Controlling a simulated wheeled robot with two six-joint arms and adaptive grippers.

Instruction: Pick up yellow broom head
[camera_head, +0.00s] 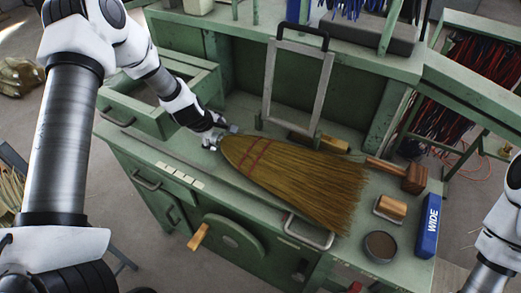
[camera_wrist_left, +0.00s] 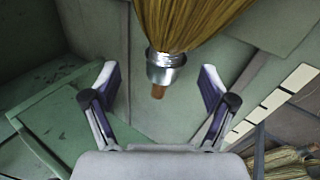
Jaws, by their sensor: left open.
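The yellow broom head (camera_head: 300,178) lies flat on the green workbench (camera_head: 205,165), its straw bristles fanned toward the right and bound with red stitching. Its narrow end points left, toward my left gripper (camera_head: 222,133). In the left wrist view the broom head's bristles (camera_wrist_left: 192,22) end in a silver metal collar with a short brown stub. My left gripper, also seen in the left wrist view (camera_wrist_left: 160,92), is open, with one finger on each side of the collar and stub, apart from them. My right gripper is out of view; only part of that arm shows at the right edge.
A grey metal frame (camera_head: 325,88) stands upright behind the broom head. A wooden mallet (camera_head: 412,178), a wooden block (camera_head: 391,207), a round bowl (camera_head: 380,246) and a blue box (camera_head: 429,225) sit to the right. An open drawer (camera_head: 150,119) is at the left.

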